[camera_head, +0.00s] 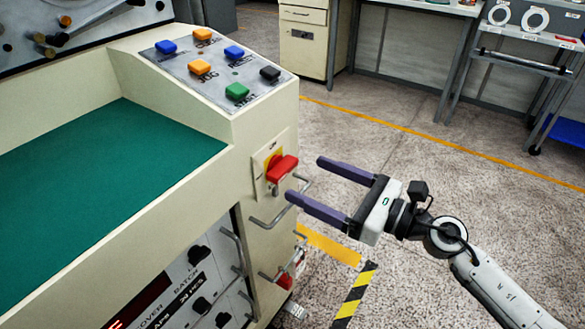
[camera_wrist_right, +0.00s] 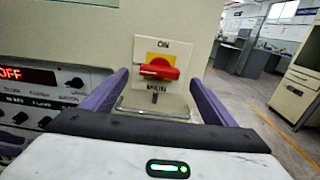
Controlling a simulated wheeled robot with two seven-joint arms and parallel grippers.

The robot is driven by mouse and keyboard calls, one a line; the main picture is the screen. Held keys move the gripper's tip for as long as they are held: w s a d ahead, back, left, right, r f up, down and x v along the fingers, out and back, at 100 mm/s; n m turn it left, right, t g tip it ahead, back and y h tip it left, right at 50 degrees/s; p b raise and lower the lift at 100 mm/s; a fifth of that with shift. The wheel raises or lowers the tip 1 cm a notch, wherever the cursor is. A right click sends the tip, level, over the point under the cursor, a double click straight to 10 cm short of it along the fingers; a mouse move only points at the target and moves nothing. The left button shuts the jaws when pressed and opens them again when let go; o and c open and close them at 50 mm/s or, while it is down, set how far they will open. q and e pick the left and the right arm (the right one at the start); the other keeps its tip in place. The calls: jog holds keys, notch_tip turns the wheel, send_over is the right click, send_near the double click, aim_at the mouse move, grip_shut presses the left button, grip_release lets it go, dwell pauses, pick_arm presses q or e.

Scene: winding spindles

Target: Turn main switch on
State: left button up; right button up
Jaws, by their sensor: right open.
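The main switch is a red rotary handle (camera_head: 282,168) on a yellow and cream plate, fixed to the side of the cream machine. In the right wrist view the red handle (camera_wrist_right: 157,69) lies roughly level, under an "ON" label and above "MAIN". My right gripper (camera_head: 306,179) is open and empty, its two purple fingers pointing at the switch from the right, apparently short of it. In the right wrist view the switch shows between the two fingers (camera_wrist_right: 157,88). My left gripper is not in view.
A metal bar handle (camera_wrist_right: 152,113) sticks out just below the switch. Coloured push buttons (camera_head: 237,91) sit on the sloped panel above. A display (camera_wrist_right: 28,75) reads "OFF". A cream cabinet (camera_head: 303,40) and workbenches stand behind.

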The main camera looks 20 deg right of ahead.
aim_at(289, 170)
jog(key=x, duration=0.4)
jog(key=shift+w+a+p, duration=0.15)
jog(key=shift+p, duration=0.2)
jog(key=shift+w+a, duration=0.4)
jog(key=shift+w, duration=0.1)
jog(key=c, duration=1.1)
jog(key=shift+o, duration=0.3)
